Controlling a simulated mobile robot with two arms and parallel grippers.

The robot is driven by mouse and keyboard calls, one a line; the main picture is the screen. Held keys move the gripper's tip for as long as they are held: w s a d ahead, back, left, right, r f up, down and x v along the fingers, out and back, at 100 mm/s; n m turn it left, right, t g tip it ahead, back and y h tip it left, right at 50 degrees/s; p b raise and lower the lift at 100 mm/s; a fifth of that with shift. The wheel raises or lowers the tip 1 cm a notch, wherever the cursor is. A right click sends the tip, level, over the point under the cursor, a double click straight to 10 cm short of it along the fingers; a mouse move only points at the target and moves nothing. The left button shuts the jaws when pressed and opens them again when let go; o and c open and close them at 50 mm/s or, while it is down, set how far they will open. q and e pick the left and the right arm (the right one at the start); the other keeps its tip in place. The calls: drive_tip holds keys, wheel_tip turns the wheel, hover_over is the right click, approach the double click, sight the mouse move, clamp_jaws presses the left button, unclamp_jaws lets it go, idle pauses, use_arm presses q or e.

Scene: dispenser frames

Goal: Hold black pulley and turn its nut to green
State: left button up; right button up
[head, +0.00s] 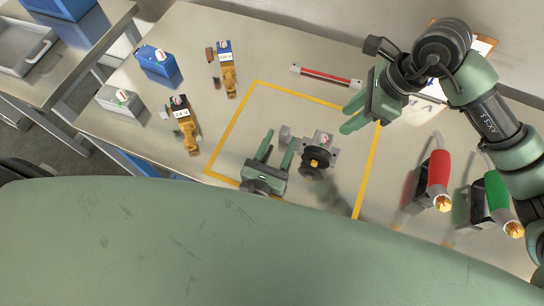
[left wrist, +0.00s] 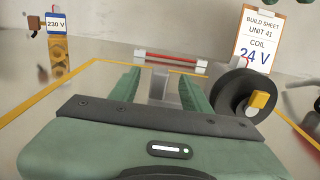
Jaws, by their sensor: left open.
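The black pulley (head: 305,171) sits on a grey housing (head: 333,154) inside the yellow outline, with a yellow-orange nut (head: 314,163) at its centre. In the left wrist view the pulley (left wrist: 228,92) and its nut (left wrist: 259,100) stand just right of the right finger. My left gripper (head: 279,137) is open, left of the pulley; a grey block (left wrist: 160,84) shows between its fingers, and I cannot tell whether they touch it. My right gripper (head: 346,119) is open and empty, up and right of the pulley. No green mark is discernible on the pulley.
Red-handled (head: 439,172) and green-handled (head: 497,192) tools stand in holders at right. A red bar (head: 326,76) lies at the back. Yellow parts with a black 24 V coil (head: 180,112) and blue coil (head: 225,52) stand left. A build sheet (left wrist: 258,40) reads 24 V.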

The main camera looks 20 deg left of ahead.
use_arm(q)
drive_tip(key=shift+w+d, duration=0.1)
drive_tip(key=shift+w, duration=1.3)
drive_tip(key=shift+c, duration=0.4)
clamp_jaws()
idle(0.9)
